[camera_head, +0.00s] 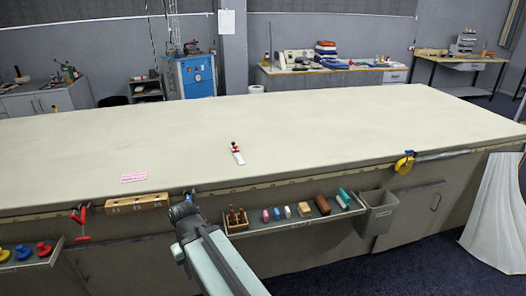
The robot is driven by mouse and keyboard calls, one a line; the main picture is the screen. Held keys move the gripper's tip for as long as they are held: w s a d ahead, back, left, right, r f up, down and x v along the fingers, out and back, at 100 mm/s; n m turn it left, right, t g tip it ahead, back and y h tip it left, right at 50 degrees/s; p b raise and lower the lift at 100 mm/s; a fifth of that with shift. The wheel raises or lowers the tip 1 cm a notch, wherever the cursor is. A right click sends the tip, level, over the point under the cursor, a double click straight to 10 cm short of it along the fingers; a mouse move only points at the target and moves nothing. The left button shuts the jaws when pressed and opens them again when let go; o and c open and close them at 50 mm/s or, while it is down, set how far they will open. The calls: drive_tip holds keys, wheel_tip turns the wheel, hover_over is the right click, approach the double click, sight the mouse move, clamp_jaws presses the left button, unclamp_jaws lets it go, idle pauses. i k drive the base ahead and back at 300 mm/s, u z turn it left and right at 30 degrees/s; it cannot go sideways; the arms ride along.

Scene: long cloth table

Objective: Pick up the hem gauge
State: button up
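A small white, flat piece with a red and black part at its far end (238,154) lies on the pale cloth table (330,125), a little in from the front edge. It looks like the hem gauge, but it is too small for me to see any markings. My arm reaches up from the bottom of the picture. Its dark end with my gripper (183,211) is at the table's front edge, left of and nearer than the white piece, apart from it. The fingers are not clear, so I cannot tell whether they are open or shut.
A pink paper (134,176) lies on the table at left. A wooden block (137,203) is along the front edge. A front shelf (290,222) holds several small coloured items beside a grey bin (378,213). A yellow tape (404,165) hangs at right. Most of the tabletop is clear.

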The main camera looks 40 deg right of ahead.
sight(238, 158)
drive_tip(key=z, duration=1.8)
drive_tip(key=i, duration=1)
drive_tip(key=u, duration=2.85)
drive_tip(key=i, duration=1.05)
drive_tip(key=z, duration=0.05)
